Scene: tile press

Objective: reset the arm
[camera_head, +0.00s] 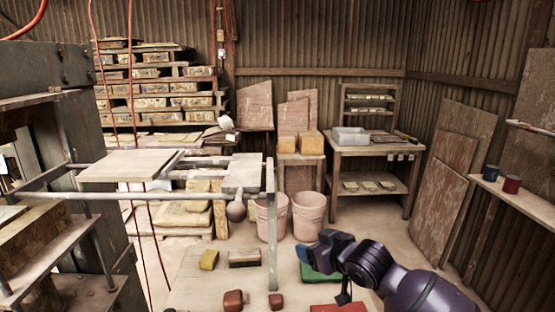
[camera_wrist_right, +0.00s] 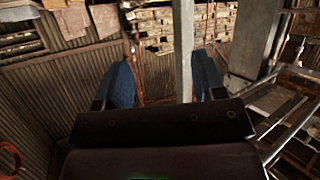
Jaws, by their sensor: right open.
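My right arm comes in from the lower right of the head view, dark purple-grey. Its gripper (camera_head: 313,247) has blue fingertips and hangs above the low table, right of the grey metal post (camera_head: 271,225). In the right wrist view the two blue fingers of the right gripper (camera_wrist_right: 165,80) stand wide apart with nothing held between them. A grey post shows beyond the gap, with brick shelves and corrugated wall behind. My left gripper is in neither view.
The press frame (camera_head: 75,150) with its rails and flat plates (camera_head: 125,166) fills the left. On the low table (camera_head: 205,285) lie a yellow sponge (camera_head: 209,259), a brush (camera_head: 244,257), small red-brown blocks (camera_head: 233,300), a green tray (camera_head: 318,274) and a red tray (camera_head: 338,308). Buckets (camera_head: 309,215) stand behind.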

